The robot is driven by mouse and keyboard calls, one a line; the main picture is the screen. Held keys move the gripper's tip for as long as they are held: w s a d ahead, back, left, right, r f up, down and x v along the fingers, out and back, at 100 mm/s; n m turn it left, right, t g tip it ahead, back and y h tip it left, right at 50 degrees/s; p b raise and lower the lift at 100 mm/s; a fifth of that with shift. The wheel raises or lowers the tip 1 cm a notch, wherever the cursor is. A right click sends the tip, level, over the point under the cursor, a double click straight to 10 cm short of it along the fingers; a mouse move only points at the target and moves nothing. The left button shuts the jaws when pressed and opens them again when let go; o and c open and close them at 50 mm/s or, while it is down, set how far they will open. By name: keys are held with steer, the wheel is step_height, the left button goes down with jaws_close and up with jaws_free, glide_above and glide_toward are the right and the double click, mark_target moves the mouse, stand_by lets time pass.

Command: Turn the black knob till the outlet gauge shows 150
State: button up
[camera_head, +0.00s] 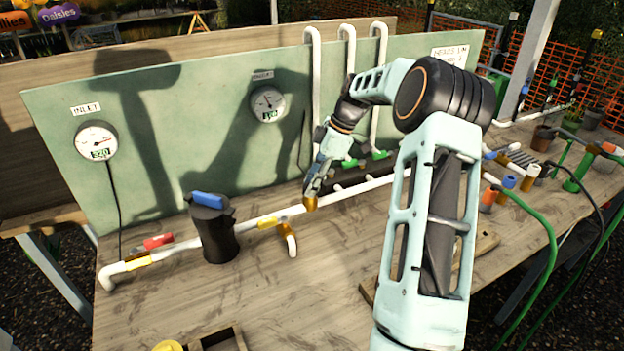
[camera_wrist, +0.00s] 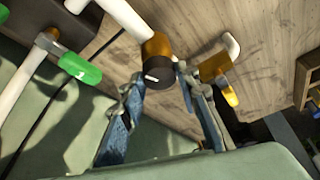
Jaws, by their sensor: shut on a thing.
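The black knob (camera_wrist: 154,76) with a white mark sits on the end of a brass body (camera_wrist: 157,46) on the white pipe. In the wrist view my gripper (camera_wrist: 160,79) has a fingertip on each side of the knob and is shut on it. In the head view my gripper (camera_head: 311,190) points down at the brass body (camera_head: 310,203) and hides the knob. The outlet gauge (camera_head: 267,104) is on the green panel; its needle points up-left, and its small digits are too blurred to read surely. The inlet gauge (camera_head: 97,141) at left shows about 320.
A black filter housing with a blue lever (camera_head: 208,200) stands on the pipe at left. A red-handled valve (camera_head: 158,241) is further left. A brass elbow branch (camera_head: 288,240) is close to my gripper. Green-handled valves (camera_head: 350,162) stand behind it. The table front (camera_head: 290,300) is mostly clear.

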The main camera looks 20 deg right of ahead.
steer(key=shift+n, duration=0.6)
steer(key=shift+g+p, duration=0.3)
steer(key=o, duration=1.2)
steer(key=shift+c, duration=0.2)
steer(key=v, duration=1.2)
steer(key=shift+d, duration=0.1)
